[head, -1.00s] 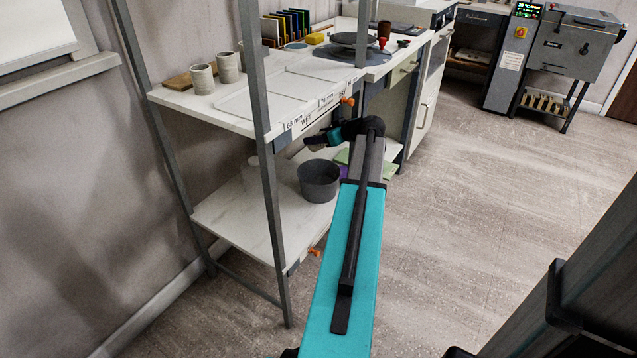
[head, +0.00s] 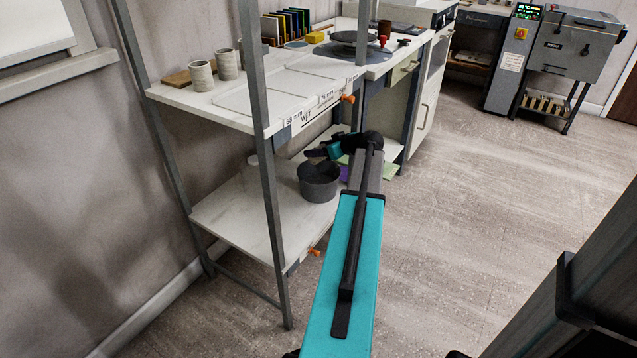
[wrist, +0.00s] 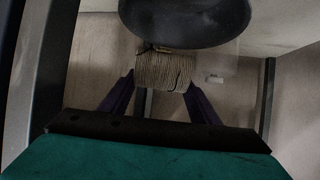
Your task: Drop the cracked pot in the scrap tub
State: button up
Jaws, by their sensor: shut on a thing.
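The cracked pot (wrist: 160,68) is a small beige, ribbed cylinder with a dark crack line down its side in the wrist view. My gripper (wrist: 160,82) is shut on it, with a purple finger on each side. In the head view the pot (head: 315,154) shows as a small pale shape at the end of my arm. The scrap tub (head: 319,185) is a round grey tub on the lower shelf, just below the held pot in that view. It also shows as a dark rounded shape in the wrist view (wrist: 185,18). The tub's inside is mostly hidden.
The tub stands on the white lower shelf (head: 235,225) of a grey-framed rack. A front post (head: 262,150) stands left of my arm.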

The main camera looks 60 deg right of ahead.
jog(key=o, duration=1.2)
jog(key=p+v, duration=0.2)
jog(key=v, duration=1.2)
